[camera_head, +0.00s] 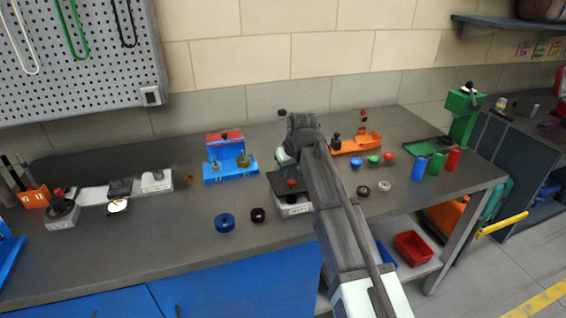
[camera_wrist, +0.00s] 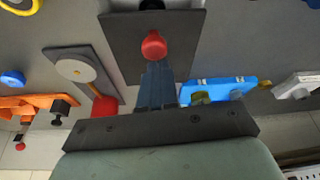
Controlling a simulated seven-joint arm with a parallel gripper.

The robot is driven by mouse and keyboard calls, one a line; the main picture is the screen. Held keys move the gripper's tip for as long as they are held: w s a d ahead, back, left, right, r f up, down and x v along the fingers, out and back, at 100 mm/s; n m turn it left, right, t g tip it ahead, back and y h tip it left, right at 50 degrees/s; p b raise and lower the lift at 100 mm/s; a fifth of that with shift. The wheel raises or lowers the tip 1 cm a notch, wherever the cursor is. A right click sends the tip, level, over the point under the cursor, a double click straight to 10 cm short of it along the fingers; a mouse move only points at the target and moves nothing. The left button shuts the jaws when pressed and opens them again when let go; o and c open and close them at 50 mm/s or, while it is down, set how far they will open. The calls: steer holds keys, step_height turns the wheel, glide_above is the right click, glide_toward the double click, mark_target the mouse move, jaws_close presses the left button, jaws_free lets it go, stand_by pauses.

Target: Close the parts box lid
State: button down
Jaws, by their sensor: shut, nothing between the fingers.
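A blue fixture (camera_head: 230,171) stands left behind the box, and an orange fixture (camera_head: 357,144) stands to the right. A blue ring (camera_head: 225,223) and a black ring (camera_head: 258,215) lie front left. Several coloured pieces and cylinders stand right.

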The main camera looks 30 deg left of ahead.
mark_target(291, 193)
steer(key=s+d, duration=0.4)
steer(key=shift+f, duration=0.1)
steer(key=w+a, duration=0.1)
steer(key=a, duration=0.1)
steer(key=w+a+r, duration=0.1)
steer(key=w+a, duration=0.1)
steer(key=v, duration=1)
steer(key=shift+d, duration=0.2)
